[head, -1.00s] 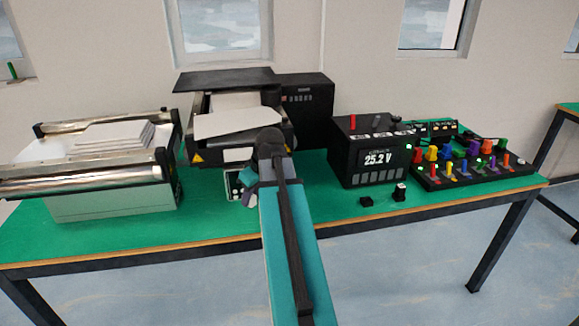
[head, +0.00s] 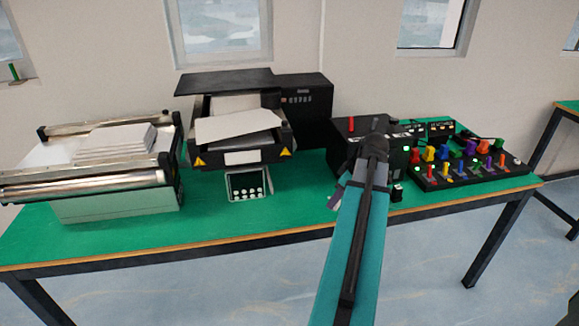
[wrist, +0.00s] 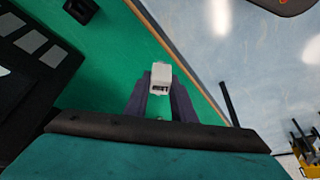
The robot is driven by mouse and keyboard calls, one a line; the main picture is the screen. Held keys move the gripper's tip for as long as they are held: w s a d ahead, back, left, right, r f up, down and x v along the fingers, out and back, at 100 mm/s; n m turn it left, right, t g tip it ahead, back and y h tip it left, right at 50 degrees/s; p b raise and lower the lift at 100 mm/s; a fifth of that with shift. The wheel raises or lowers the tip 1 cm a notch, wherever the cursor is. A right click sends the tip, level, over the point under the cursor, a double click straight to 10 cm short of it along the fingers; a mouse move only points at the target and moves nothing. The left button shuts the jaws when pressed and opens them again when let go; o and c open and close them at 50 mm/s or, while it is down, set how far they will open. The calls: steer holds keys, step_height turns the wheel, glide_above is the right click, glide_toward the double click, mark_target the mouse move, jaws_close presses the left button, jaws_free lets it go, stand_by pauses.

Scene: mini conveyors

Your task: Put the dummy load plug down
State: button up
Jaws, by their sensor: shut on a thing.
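The dummy load plug (wrist: 161,74) is a pale grey block with a small dark marking, seen in the wrist view. My gripper (wrist: 161,88) is shut on it, with one dark finger on each side. The green bench top shows behind it; I cannot tell how high the plug is above it. In the head view my gripper (head: 337,193) is low over the bench, in front of the black power supply, and my arm hides much of that box. The plug itself cannot be made out there.
A small black block (wrist: 81,9) lies on the bench in the wrist view. A small white-topped black piece (head: 397,193) stands right of my arm. A board with coloured knobs (head: 470,170) is at right. A keypad device (head: 247,186) is left. The bench's front edge (head: 200,240) is close.

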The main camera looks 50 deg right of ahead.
steer(key=s+d+p, duration=0.1)
steer(key=s+d, duration=0.3)
steer(key=s, duration=0.6)
steer(key=shift+s+d+r, duration=0.2)
steer(key=shift+s, duration=0.2)
steer(key=p, duration=0.5)
glide_toward(326, 203)
steer(key=shift+w, duration=0.9)
steer(key=shift+f, duration=0.1)
steer(key=shift+f+p, duration=0.5)
steer(key=shift+f, duration=1.15)
steer(key=shift+f, duration=0.15)
